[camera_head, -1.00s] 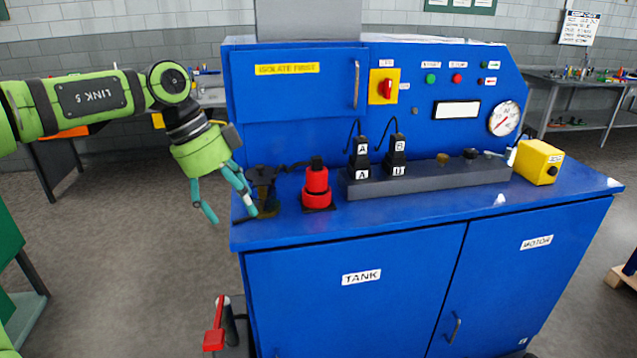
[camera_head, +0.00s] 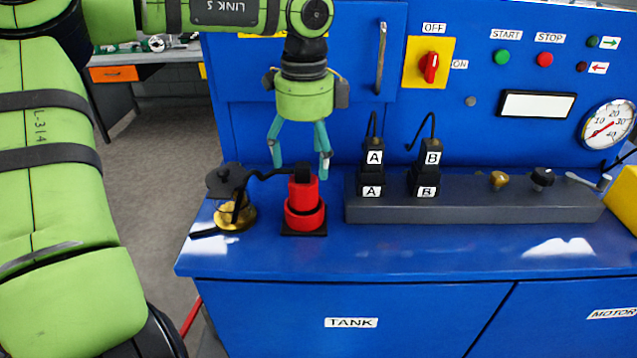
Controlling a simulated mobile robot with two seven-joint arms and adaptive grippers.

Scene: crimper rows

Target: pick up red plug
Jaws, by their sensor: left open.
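The red plug (camera_head: 304,196) stands upright on the blue bench top, on a dark square base. It has a wider red lower ring and a black upper end, from which a black cable runs left. Whether the plug and lower ring are separate pieces I cannot tell. My left gripper (camera_head: 300,170) points down with its teal fingers spread, around or just behind the plug's top. The fingers look empty, and I cannot tell whether they touch the plug. My right gripper is not in view.
A black and brass fitting (camera_head: 233,212) stands close left of the plug. To the right, a grey block (camera_head: 470,208) carries black connectors A (camera_head: 373,170) and B (camera_head: 427,170) with cables, plus small knobs. The blue panel (camera_head: 350,140) rises behind. The front bench top is clear.

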